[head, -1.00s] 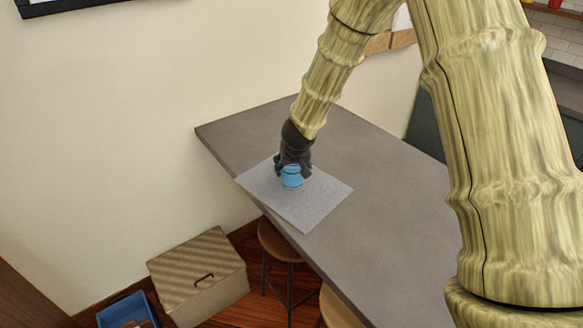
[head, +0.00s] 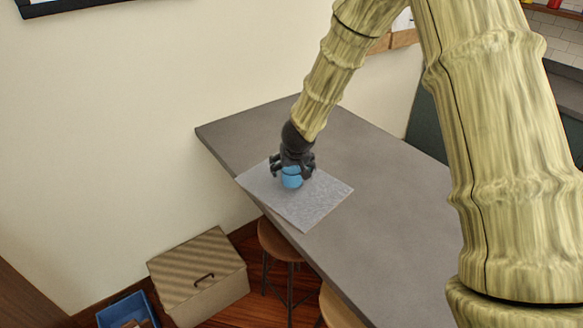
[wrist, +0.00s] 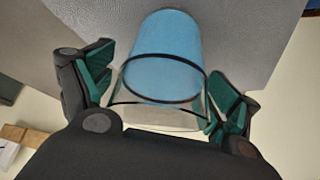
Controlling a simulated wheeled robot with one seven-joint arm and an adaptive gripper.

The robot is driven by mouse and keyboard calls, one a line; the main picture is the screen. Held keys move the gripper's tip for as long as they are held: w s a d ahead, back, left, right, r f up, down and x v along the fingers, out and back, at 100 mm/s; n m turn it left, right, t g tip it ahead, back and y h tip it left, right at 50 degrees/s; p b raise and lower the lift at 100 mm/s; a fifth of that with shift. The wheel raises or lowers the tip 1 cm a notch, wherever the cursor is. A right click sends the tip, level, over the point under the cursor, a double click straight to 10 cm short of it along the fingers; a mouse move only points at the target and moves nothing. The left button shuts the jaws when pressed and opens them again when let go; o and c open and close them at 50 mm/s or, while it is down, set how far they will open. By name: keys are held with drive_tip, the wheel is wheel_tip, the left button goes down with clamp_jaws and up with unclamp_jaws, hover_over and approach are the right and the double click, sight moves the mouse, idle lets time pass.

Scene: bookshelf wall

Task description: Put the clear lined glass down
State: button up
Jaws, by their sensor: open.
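The glass (head: 291,179) looks blue in its lower part, with a dark line around it and a clear rim section. It stands upright on a light grey mat (head: 322,204) on the table. In the wrist view the glass (wrist: 165,60) is between the green-padded fingers, with a gap on each side. My gripper (head: 292,170) is open around the glass, reaching down from above; it also shows in the wrist view (wrist: 158,98). The upper part of the glass is partly hidden by my gripper in the head view.
The grey table (head: 385,220) is bare around the mat. A cream wall (head: 130,110) runs behind it. Stools (head: 280,243) stand under the near edge. A lidded box (head: 198,280) and a blue bin (head: 127,312) are on the floor at the lower left.

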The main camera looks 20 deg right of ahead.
drive_tip(key=shift+r, duration=0.2)
drive_tip(key=v, duration=1.1)
drive_tip(key=shift+s+r, duration=0.25)
drive_tip(key=shift+r, duration=0.1)
drive_tip(key=shift+a, duration=0.1)
